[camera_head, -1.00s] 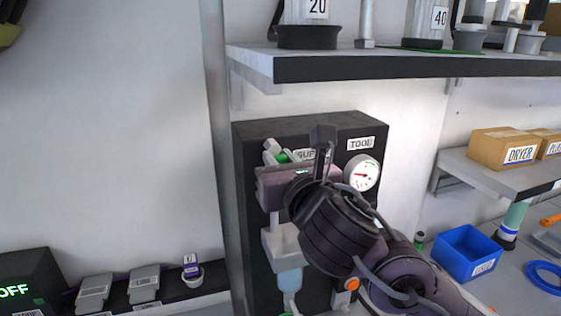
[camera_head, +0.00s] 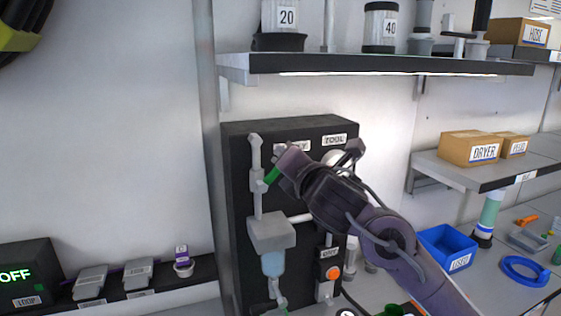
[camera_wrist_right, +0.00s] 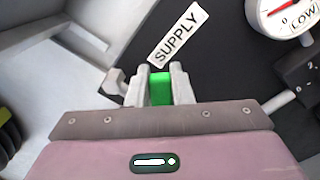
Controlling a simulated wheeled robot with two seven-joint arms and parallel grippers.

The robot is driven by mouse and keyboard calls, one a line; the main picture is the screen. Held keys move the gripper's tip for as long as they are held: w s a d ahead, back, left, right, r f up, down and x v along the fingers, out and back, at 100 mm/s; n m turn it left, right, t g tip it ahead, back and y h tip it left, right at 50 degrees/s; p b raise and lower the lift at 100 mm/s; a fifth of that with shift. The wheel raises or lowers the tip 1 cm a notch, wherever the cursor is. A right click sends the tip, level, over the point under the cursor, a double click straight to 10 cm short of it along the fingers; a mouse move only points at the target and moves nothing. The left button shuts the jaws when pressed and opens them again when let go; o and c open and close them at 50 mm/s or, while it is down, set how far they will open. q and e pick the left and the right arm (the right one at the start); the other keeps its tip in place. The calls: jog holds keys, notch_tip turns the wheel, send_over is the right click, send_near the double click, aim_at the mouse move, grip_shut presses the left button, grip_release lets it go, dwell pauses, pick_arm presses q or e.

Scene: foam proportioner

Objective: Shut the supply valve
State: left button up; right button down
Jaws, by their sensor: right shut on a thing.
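The supply valve's green handle (camera_head: 271,177) shows beside the pale vertical pipe (camera_head: 257,170) on the black panel. My right gripper (camera_head: 279,170) reaches in from the right and is shut on the green handle, which shows between the two fingers in the right wrist view (camera_wrist_right: 160,88). The SUPPLY label (camera_wrist_right: 179,34) is just beyond the fingers in that view. In the head view the handle slants down and left from the gripper toward the pipe. The gripper hides part of the label and the handle's far end.
A gauge (camera_wrist_right: 283,14) sits right of the SUPPLY label, partly hidden by my arm in the head view. Below the valve are a grey block (camera_head: 271,232) and a clear bowl (camera_head: 272,264). A shelf (camera_head: 380,65) overhangs the panel. A blue bin (camera_head: 446,246) stands right.

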jog(key=shift+w+d+f+m+b, duration=0.15)
jog(key=shift+d+f+m+b, duration=0.25)
jog(key=shift+f+m, duration=0.45)
jog(key=shift+w+d+f+m+b, duration=0.15)
jog(key=shift+f+m+b, duration=0.4)
jog(key=shift+m, duration=0.65)
jog(key=shift+d+f+m+b, duration=0.3)
jog(key=shift+f+m, duration=0.4)
jog(key=shift+m, duration=0.55)
jog(key=shift+w+d+f+m+b, duration=0.15)
jog(key=shift+f+m+b, duration=0.4)
jog(key=shift+m, duration=0.65)
jog(key=shift+s+f, duration=0.1)
jog(key=shift+f, duration=0.05)
jog(key=c, duration=1.3)
grip_release()
jog(key=shift+s, duration=0.1)
